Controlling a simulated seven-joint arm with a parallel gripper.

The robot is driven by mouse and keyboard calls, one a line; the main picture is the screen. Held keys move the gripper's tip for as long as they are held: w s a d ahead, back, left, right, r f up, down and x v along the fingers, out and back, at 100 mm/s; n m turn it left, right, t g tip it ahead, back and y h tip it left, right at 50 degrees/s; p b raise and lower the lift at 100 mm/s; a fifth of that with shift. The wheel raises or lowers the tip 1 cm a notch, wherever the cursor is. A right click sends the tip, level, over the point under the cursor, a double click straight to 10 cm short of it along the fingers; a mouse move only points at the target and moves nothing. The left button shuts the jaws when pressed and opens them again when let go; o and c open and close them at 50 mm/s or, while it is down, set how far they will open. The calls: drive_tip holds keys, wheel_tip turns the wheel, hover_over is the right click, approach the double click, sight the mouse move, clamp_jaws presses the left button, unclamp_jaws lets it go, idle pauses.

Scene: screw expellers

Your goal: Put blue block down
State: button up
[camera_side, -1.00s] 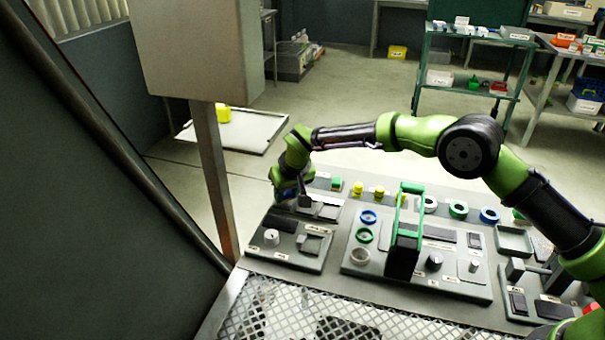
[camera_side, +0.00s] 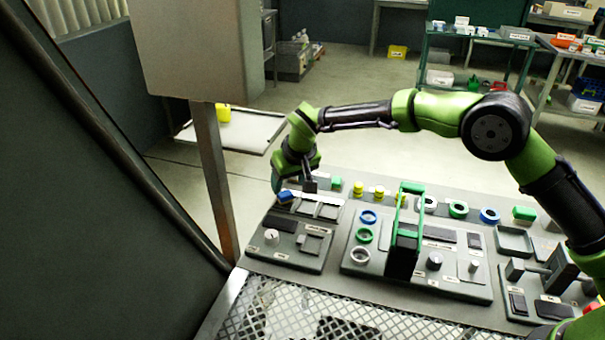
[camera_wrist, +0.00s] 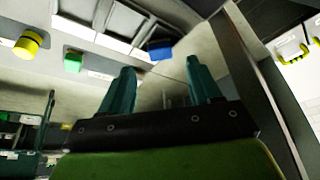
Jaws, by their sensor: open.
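The blue block (camera_side: 286,197) rests at the far left corner of the left panel (camera_side: 285,252) in the side view. In the wrist view the blue block (camera_wrist: 160,50) lies beyond the fingertips, apart from them, close to a recessed frame. My gripper (camera_side: 296,186) is above and close to the block in the side view; the arm partly hides its fingers. In the wrist view my gripper (camera_wrist: 160,75) shows two teal fingers spread apart with nothing between them.
A green block (camera_side: 336,182) and several yellow pieces (camera_side: 358,188) stand in a row along the back edge. Blue, green and white rings (camera_side: 366,236) and a green-handled frame (camera_side: 407,235) occupy the middle panel. A grey post (camera_side: 212,170) stands left of the panels.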

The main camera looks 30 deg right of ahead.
drive_tip(key=s+d+r+m+y, duration=0.1)
drive_tip(key=s+d+r, duration=0.5)
drive_tip(key=s+r, duration=0.3)
drive_tip(key=s+d+r+m, duration=0.1)
drive_tip(key=s+d+r, duration=0.55)
drive_tip(key=r, duration=0.35)
drive_tip(key=s+d+f+m+t, duration=0.1)
drive_tip(key=s+d, duration=0.1)
drive_tip(key=s, duration=0.8)
drive_tip(key=s+d+f+m+t+y, duration=0.1)
drive_tip(key=s+d, duration=0.2)
drive_tip(key=s, duration=0.7)
drive_tip(key=shift+d+t, duration=0.25)
drive_tip(key=shift+t, duration=0.05)
drive_tip(key=shift+o, duration=0.5)
